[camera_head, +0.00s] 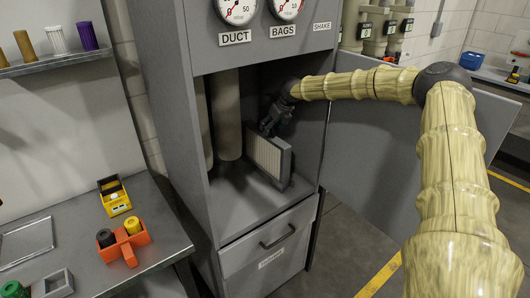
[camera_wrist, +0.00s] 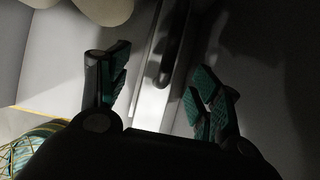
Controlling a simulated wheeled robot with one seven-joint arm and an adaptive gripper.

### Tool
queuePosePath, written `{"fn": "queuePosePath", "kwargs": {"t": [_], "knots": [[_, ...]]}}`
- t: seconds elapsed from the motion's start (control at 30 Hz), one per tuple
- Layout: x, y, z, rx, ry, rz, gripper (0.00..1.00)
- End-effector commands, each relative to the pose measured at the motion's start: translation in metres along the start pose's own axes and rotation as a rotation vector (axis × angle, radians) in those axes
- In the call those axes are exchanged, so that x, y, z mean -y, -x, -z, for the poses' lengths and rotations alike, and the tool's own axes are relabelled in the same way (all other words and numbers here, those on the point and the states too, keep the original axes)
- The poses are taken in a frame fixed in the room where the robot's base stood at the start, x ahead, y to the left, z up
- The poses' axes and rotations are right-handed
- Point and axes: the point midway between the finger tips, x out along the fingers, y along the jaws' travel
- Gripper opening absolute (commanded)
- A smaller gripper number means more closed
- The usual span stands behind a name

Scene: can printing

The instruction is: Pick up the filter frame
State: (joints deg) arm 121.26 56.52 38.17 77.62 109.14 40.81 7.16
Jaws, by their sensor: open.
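The filter frame (camera_head: 268,157) is a grey-edged panel with a pale pleated face. It stands upright inside the open grey cabinet, right of the tall tan filter bags. My gripper (camera_head: 268,127) is at its upper edge, coming in from the upper right. In the wrist view the two green-padded fingers of my gripper (camera_wrist: 160,85) are apart. Between them lies the light narrow edge of the frame (camera_wrist: 150,95) with a dark bar-like handle (camera_wrist: 172,45) on it. Neither finger visibly touches it. Shadow hides how deep the fingers reach.
The cabinet (camera_head: 160,90) walls close in left and right. The tan bags (camera_head: 227,115) hang just left of the frame. The open door (camera_head: 375,170) stands at right, behind my arm. A drawer (camera_head: 270,243) is below. A bench (camera_head: 150,215) with an orange holder (camera_head: 124,243) is at left.

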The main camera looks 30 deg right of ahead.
Motion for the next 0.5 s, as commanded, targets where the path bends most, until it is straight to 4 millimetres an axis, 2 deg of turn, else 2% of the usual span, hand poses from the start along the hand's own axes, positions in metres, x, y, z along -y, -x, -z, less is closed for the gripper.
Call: {"fn": "queuePosePath", "kwargs": {"t": [0.13,0.5], "knots": [[0.0,-0.013,0.0,-0.002,0.001,0.001,0.64],[0.001,-0.026,-0.003,-0.002,0.001,0.0,0.64]]}}
